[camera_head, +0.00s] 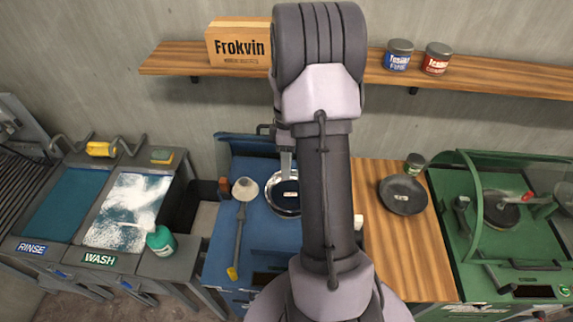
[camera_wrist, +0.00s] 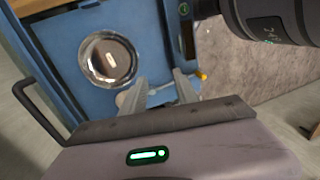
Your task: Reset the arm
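My arm stands upright in the middle of the head view and hides part of the blue station. My gripper shows in the wrist view (camera_wrist: 157,82), with its two fingers apart and nothing visible held between them. The blue station (camera_head: 262,235) has a round shiny metal bowl (camera_head: 286,190) set in it, partly beside my arm. In the wrist view the bowl (camera_wrist: 95,62) lies beyond and left of the fingers, apart from them. A grey tool with a pale round head (camera_head: 245,188) lies on the station's left side.
Wash and rinse sinks (camera_head: 130,210) with a green bottle (camera_head: 161,241) are at left. A wooden counter (camera_head: 405,255) holds a dark pan (camera_head: 403,194) and a small can. A green station (camera_head: 500,255) is at right. A wooden shelf (camera_head: 500,83) with a box and two cans runs behind.

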